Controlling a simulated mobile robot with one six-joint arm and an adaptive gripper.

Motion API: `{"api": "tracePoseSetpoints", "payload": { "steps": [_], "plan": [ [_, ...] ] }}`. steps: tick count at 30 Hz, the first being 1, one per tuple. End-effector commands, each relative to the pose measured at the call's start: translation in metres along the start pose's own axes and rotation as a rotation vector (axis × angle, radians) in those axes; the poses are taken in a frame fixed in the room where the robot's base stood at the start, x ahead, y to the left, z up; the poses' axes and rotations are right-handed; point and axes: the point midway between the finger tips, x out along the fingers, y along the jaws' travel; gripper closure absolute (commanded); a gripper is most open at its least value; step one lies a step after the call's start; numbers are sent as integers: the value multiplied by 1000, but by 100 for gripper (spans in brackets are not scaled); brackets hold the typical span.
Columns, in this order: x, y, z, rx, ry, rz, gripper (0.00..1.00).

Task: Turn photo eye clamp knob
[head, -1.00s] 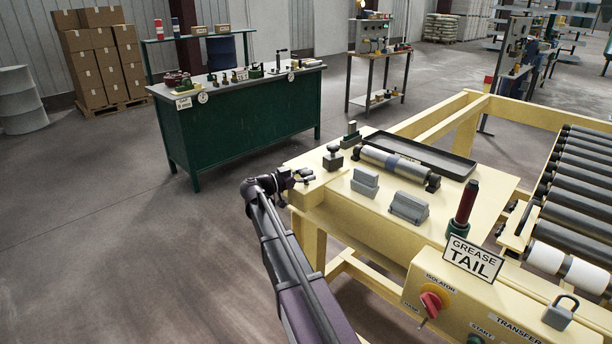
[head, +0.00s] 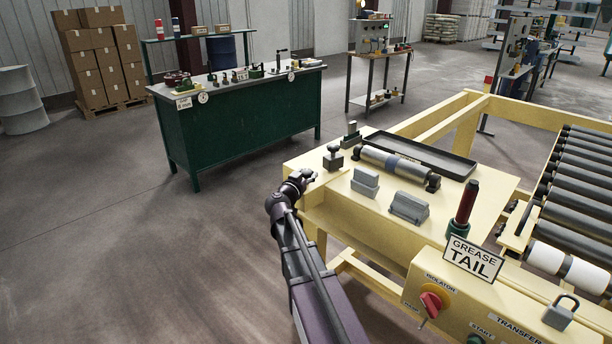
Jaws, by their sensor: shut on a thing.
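My gripper (head: 303,177) is at the left corner of the cream-coloured bench (head: 365,215), beside its edge. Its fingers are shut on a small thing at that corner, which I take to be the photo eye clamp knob. The knob itself is hidden by the fingers and too small to make out. A dark block with a round black top (head: 333,157) stands on the bench just right of my gripper, apart from it. My arm reaches up from the bottom of the picture.
Two grey blocks (head: 365,182) (head: 408,207), a roller (head: 392,163) and a black tray (head: 430,155) lie on the bench. A red-and-green grease tube (head: 466,205) stands near the sign. A green workbench (head: 245,120) is behind. The floor at left is clear.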

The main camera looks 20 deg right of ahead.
Motion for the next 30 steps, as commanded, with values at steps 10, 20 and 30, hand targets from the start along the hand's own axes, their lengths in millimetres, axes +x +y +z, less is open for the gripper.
{"api": "tracePoseSetpoints", "payload": {
  "steps": [10, 20, 30],
  "plan": [
    [0, 4, 0, 0, 0, -250, 87],
    [1, 2, 0, 0, 0, -453, 86],
    [2, 1, 0, 0, 0, -569, 86]
  ]
}}
